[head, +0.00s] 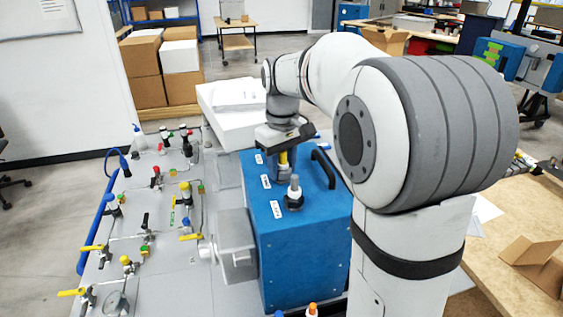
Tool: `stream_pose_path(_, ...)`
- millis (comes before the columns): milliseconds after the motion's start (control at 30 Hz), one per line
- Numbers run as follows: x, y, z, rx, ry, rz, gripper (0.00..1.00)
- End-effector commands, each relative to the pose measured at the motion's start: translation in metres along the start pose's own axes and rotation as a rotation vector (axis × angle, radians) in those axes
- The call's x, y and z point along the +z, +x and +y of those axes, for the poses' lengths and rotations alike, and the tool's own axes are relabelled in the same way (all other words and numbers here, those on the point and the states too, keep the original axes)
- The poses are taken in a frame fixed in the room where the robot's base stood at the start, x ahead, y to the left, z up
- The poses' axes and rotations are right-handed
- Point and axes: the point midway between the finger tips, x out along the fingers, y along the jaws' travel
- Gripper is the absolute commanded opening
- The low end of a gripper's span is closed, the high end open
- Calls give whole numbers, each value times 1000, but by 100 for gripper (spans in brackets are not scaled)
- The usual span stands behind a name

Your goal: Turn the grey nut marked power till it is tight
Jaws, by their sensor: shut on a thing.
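The blue analyser box (305,248) stands on a grey surface, with several small white labels on its top, too small to read. My gripper (284,168) points down at the far part of the box top. It is shut on a fitting there, taken as the grey nut, which the jaws mostly hide. A bit of yellow shows between the fingers. A second fitting (294,193), black at the base with a pale upright stem, stands free nearer to me. Whether the nut is tight cannot be seen.
A black handle (323,169) arches from the box top, right of my gripper. A white box (235,112) stands behind. To the left, a grey panel (165,262) carries pipes and valves with yellow, red and green parts. A wooden table (485,268) is at right.

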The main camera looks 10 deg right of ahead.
Motion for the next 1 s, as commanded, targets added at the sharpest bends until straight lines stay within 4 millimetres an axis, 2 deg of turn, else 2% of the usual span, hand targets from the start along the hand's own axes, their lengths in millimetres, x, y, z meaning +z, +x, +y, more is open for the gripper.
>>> stream_pose_path(1000,-1,-2,0,-1,1367,5,8)
